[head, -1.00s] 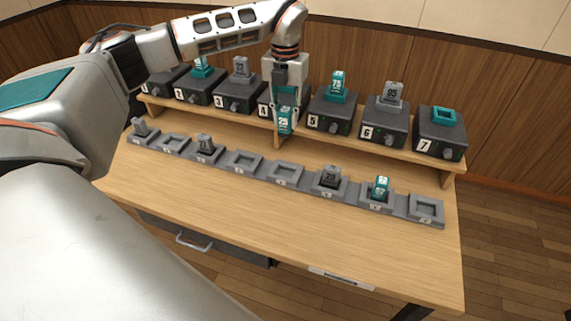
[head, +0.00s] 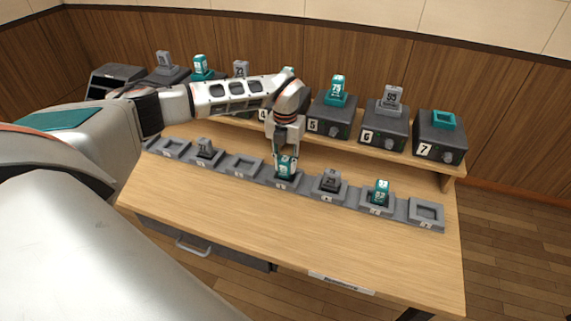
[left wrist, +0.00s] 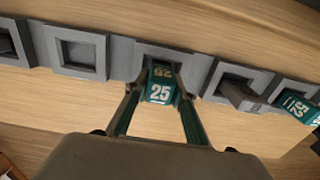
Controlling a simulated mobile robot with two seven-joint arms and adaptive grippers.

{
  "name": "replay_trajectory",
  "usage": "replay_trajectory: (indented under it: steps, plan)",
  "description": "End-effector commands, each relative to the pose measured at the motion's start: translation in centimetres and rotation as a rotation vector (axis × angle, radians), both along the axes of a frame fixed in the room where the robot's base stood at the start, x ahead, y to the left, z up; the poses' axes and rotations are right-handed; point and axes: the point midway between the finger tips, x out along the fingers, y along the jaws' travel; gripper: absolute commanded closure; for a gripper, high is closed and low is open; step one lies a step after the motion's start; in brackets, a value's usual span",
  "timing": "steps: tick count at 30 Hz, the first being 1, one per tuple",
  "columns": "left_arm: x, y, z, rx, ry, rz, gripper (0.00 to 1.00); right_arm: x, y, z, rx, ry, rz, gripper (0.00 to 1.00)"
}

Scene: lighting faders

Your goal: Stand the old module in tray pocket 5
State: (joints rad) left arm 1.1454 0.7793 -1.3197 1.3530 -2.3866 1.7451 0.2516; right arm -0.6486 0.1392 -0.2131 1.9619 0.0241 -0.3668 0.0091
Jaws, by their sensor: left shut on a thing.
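A teal module marked 25 (head: 286,168) stands upright at a grey tray pocket (head: 272,179), the fourth from the right end of the tray row. My left gripper (head: 285,156) comes down from above and is shut on this module. In the left wrist view the module (left wrist: 159,90) lies between the two fingers, and its lower end is within the outline of the pocket (left wrist: 197,62). I cannot tell whether it rests on the pocket floor. The pocket's label is too small to read. My right gripper is not in view.
The neighbouring pocket on the left (head: 242,167) is empty; the one on the right holds a grey module (head: 330,181). Beyond it stands a teal module (head: 381,192), then an empty pocket (head: 427,213). Dimmer boxes, including box 5 (head: 332,116) and box 6 (head: 383,130), line the shelf behind.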

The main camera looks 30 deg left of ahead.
Motion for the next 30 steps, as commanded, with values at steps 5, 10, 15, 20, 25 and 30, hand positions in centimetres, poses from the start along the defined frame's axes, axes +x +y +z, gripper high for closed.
replay_trajectory:
  steps: [5, 10, 15, 20, 25, 30]
  plan:
    - [0.1, -0.1, -0.4, -0.001, -0.002, -0.001, 0.98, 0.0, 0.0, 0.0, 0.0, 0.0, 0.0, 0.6]
    - [0.0, 0.0, -0.5, -0.001, -0.001, -0.001, 0.98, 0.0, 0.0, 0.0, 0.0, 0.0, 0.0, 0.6]
    - [0.0, 0.0, -0.7, -0.001, -0.001, -0.001, 0.59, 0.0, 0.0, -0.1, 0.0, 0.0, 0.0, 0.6]
    - [0.0, 0.0, -0.7, -0.001, -0.001, -0.001, 0.59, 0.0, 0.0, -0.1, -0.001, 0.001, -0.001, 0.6]
    - [0.0, 0.0, -0.6, -0.001, -0.001, -0.001, 0.59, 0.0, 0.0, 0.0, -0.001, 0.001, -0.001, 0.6]
    - [0.1, 0.0, 0.8, 0.0, -0.004, 0.0, 0.59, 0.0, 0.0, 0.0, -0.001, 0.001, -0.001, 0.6]
